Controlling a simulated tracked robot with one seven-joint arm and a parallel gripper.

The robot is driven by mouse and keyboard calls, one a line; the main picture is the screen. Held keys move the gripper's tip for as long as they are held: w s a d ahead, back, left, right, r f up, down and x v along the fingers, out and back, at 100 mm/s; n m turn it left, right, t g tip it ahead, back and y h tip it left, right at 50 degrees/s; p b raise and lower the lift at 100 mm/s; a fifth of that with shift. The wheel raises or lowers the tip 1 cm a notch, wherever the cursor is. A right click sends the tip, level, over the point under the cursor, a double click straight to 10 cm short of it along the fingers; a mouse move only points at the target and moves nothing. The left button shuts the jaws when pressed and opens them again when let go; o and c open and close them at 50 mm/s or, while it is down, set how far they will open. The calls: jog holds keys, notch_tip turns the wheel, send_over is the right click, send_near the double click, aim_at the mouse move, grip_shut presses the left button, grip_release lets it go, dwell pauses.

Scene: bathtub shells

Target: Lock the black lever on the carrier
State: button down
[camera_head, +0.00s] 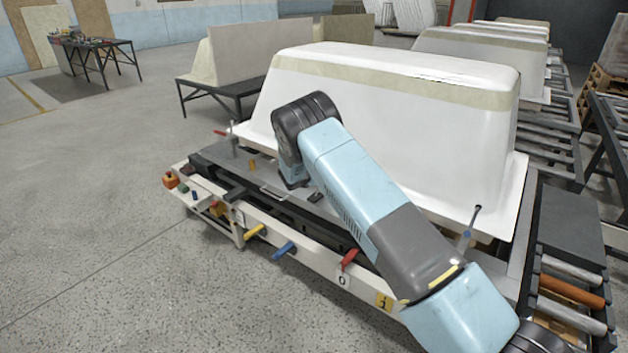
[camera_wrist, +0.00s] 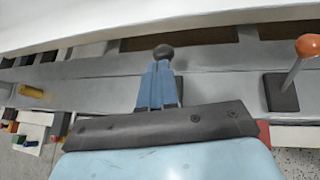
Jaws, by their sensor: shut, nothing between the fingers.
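My gripper (camera_wrist: 160,72) shows in the wrist view as two blue fingers held together, shut and empty. A black ball knob (camera_wrist: 163,52), which looks like the black lever's, shows right at the fingertips. I cannot tell whether they touch it. Its rod is hidden behind the fingers. In the head view my forearm hides the fingers and this knob. The carrier (camera_head: 214,161) is the grey frame under the white tub. Another lever with a dark knob (camera_head: 477,209) stands at its right end, tilted.
An orange-knobbed lever (camera_wrist: 308,46) stands on a dark base to the right of my fingers. The white tub shell (camera_head: 400,130) rises behind. Yellow (camera_head: 254,231), blue (camera_head: 284,250) and red (camera_head: 349,260) handles stick out along the front rail. Open floor lies at left.

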jog(key=v, duration=1)
jog(key=shift+r, duration=0.35)
jog(key=s+d+r+m+g, duration=0.2)
jog(key=s+d+r+m, duration=0.4)
jog(key=d+r, duration=0.35)
jog(key=s+d+r+m+g, duration=0.1)
jog(key=s+d+r+m, duration=0.45)
jog(key=d+r, duration=0.35)
jog(key=s+d+r+m+g, duration=0.2)
jog(key=s+d+r+m, duration=0.4)
jog(key=r, duration=0.5)
jog(key=s+d+r+m+g+y, duration=0.1)
jog(key=s+d+r+m, duration=0.25)
jog(key=s, duration=0.65)
jog(key=s+d+r+m+y, duration=0.1)
jog(key=s+d+r+m, duration=0.25)
jog(key=s, duration=0.65)
jog(key=s+a+m+y, duration=0.1)
jog(key=s+m, duration=0.4)
jog(key=s, duration=1.2)
jog(key=shift+s+a+m+t+y, duration=0.35)
jog(key=shift+s+t+y, duration=0.05)
jog(key=shift+y, duration=0.4)
